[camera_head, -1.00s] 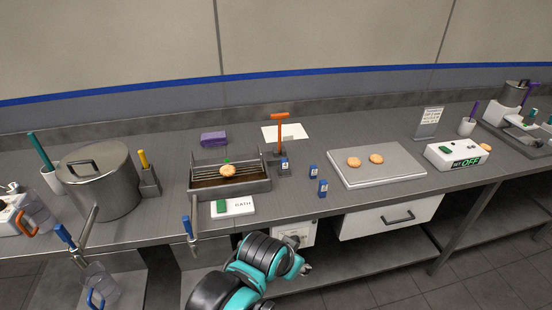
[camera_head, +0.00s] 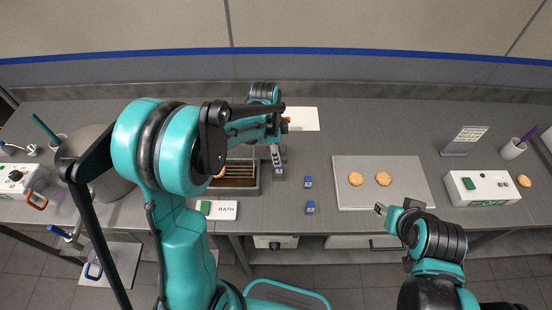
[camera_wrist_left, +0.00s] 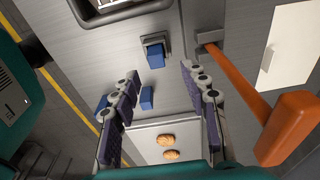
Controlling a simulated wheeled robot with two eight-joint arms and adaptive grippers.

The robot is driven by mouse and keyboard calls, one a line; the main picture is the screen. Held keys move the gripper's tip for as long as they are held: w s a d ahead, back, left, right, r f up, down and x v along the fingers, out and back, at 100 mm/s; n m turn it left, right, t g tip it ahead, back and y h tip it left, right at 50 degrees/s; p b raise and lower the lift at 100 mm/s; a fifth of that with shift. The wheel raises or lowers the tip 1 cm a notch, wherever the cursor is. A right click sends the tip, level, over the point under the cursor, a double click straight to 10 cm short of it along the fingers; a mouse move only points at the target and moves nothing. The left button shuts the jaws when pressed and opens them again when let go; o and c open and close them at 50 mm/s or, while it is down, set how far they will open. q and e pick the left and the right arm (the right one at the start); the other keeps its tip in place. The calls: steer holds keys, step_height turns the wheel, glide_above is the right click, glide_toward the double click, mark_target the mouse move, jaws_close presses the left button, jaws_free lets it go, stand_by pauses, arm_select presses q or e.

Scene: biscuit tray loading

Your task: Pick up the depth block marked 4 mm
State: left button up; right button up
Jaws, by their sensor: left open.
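Three small blue blocks are in view, and their markings are too small to read. One block (camera_wrist_left: 155,53) sits at a grey holder (camera_wrist_left: 154,40) beside the orange-handled tool (camera_wrist_left: 240,82). The other two blocks, (camera_head: 308,182) and (camera_head: 310,207), stand on the counter left of the biscuit board; they also show in the left wrist view (camera_wrist_left: 147,98) (camera_wrist_left: 101,104). My left gripper (camera_wrist_left: 162,92) is open and empty, with its fingers spread above the blocks' area. My right gripper (camera_head: 382,209) is over the board's front edge, its jaws unclear.
The biscuit board (camera_head: 400,190) holds two biscuits. The bath (camera_head: 240,189) is partly hidden by my left arm. A BATH switch box (camera_head: 228,211), a steel pot (camera_head: 95,165), a white sheet (camera_head: 303,118) and a switch box (camera_head: 482,188) stand around. Bare counter lies between the blocks and board.

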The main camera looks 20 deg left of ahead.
mark_target(279, 171)
arm_select(q)
steer(key=f, duration=0.2)
steer(key=f+b, duration=0.1)
steer(key=f, duration=0.4)
steer(key=shift+s+d, duration=0.15)
steer(key=shift+d, duration=0.2)
steer(key=shift+r, duration=0.1)
jaws_close()
